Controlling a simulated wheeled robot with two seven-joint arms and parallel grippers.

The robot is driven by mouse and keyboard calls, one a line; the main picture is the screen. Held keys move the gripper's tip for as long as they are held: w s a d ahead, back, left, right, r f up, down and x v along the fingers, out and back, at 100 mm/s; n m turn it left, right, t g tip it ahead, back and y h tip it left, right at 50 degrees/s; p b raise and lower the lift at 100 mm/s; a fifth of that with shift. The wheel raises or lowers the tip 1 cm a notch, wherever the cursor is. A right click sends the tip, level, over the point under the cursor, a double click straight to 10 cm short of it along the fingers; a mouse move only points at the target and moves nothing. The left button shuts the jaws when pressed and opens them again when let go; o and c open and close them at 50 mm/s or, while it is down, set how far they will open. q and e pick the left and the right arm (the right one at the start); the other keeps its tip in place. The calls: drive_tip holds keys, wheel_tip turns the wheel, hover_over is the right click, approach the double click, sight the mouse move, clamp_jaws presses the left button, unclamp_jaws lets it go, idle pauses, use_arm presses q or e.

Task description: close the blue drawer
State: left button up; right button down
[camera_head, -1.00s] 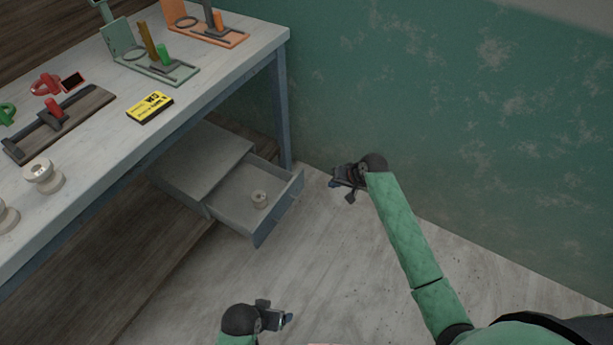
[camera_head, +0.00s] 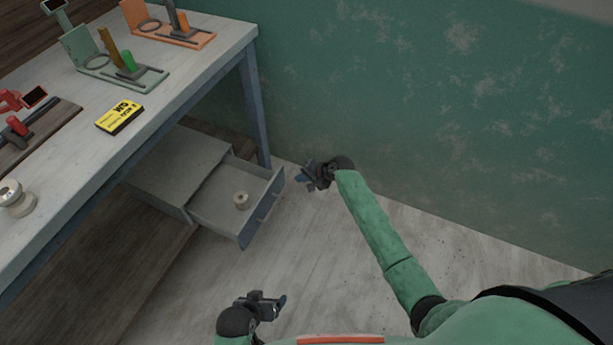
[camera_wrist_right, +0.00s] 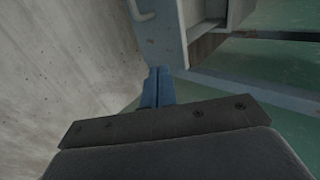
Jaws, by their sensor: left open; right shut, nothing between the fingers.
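The blue drawer stands pulled out of a grey cabinet under the workbench. Its blue front (camera_head: 262,212) faces right, and a pale spool (camera_head: 241,200) lies inside. My right gripper (camera_head: 306,180) is shut and empty, just right of the far end of the drawer front, with a small gap in the head view. In the right wrist view its blue fingers (camera_wrist_right: 158,86) point at the lower end of the drawer front (camera_wrist_right: 165,30), where a handle shows; I cannot tell whether they touch. My left gripper (camera_head: 280,303) is open and empty over the floor, nearer than the drawer.
The workbench (camera_head: 170,85) stands above the cabinet, with a blue leg (camera_head: 254,110) behind the drawer's far end. A yellow box (camera_head: 120,117) and several stands are on top. The green wall (camera_head: 420,110) runs behind my right arm. The floor right of the drawer is clear.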

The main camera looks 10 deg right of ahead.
sight(277, 178)
drive_tip(key=w+a+f, duration=0.1)
drive_tip(key=a, duration=0.1)
drive_tip(key=w+a+f, duration=0.2)
drive_tip(key=w+a, duration=0.1)
drive_tip(key=shift+a+f, duration=0.1)
drive_tip(key=shift+a, duration=0.2)
drive_tip(key=shift+w+a, duration=0.15)
use_arm(q)
drive_tip(key=shift+r, duration=0.7)
drive_tip(key=shift+f, duration=0.1)
